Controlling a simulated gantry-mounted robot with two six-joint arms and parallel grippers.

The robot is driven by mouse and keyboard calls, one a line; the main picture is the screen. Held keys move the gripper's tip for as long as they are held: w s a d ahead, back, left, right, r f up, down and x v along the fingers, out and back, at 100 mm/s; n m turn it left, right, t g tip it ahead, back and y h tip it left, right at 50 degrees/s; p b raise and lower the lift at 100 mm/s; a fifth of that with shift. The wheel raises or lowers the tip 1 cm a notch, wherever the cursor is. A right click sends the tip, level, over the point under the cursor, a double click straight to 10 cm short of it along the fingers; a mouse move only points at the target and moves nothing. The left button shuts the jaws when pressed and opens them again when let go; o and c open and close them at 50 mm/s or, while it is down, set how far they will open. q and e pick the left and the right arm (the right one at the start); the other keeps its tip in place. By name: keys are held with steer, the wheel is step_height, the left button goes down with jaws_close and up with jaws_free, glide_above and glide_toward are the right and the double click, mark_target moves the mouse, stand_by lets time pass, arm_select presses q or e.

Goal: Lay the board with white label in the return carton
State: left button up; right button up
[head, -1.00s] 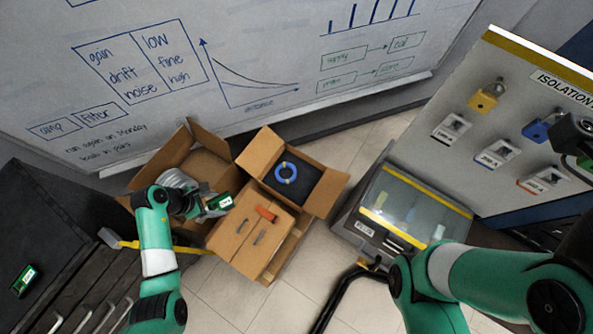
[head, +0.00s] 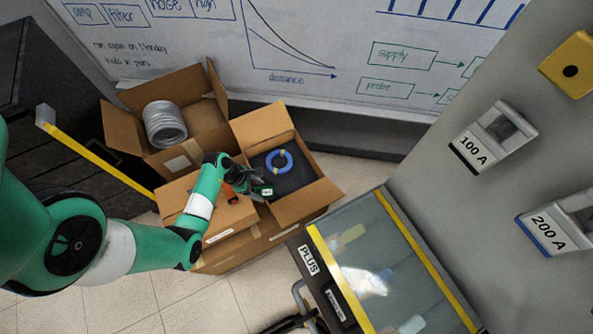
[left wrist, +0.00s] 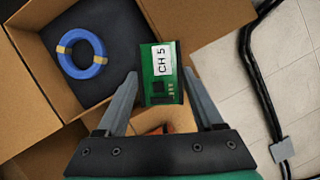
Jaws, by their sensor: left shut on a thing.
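My left gripper (head: 258,189) is shut on a green circuit board (left wrist: 161,85) with a white label reading CH 5. The board also shows small at the gripper's tip in the head view (head: 266,191). It is held at the near side of an open carton (head: 311,203) with dark foam inside. A blue coil (head: 279,161) with tan bands lies on that foam; it shows left of the board in the left wrist view (left wrist: 81,54). Neither open carton's name can be read. My right gripper is not in view.
Another open carton (head: 122,127) holds a silver coiled duct (head: 165,124). A closed carton (head: 225,216) with an orange item on top stands in front. A glass-lidded case (head: 373,260) and a panel with labelled locks (head: 440,190) stand right. A yellow bar (head: 95,158) lies left.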

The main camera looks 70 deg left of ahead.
arm_select(q)
steer(key=shift+s+a+f+b, duration=0.15)
steer(key=shift+s+a+f, duration=0.1)
steer(key=shift+f, duration=0.2)
steer(key=shift+s+a+f+b, duration=0.15)
steer(key=shift+s+a+f, duration=0.05)
steer(key=shift+f, duration=0.2)
steer(key=shift+w, duration=0.15)
steer(key=w+a+f+b, duration=0.1)
steer(key=w+f+b, duration=0.4)
steer(key=w, duration=0.4)
steer(key=b, duration=0.6)
glide_toward(293, 186)
steer(key=shift+w+d+f, duration=0.5)
steer(key=shift+d+f, duration=0.25)
steer(key=shift+w+a, duration=0.1)
steer(key=shift+w, duration=0.2)
steer(key=b+x, duration=0.3)
steer(key=x, duration=0.1)
steer(key=shift+s+a+f+b, duration=0.2)
steer(key=shift+s+a+b, duration=0.1)
steer(key=shift+a, duration=0.05)
steer(key=shift+f, duration=0.1)
steer(key=shift+s, duration=0.15)
steer(key=shift+f, duration=0.1)
steer(key=o, duration=1.1)
steer(key=shift+c, duration=0.2)
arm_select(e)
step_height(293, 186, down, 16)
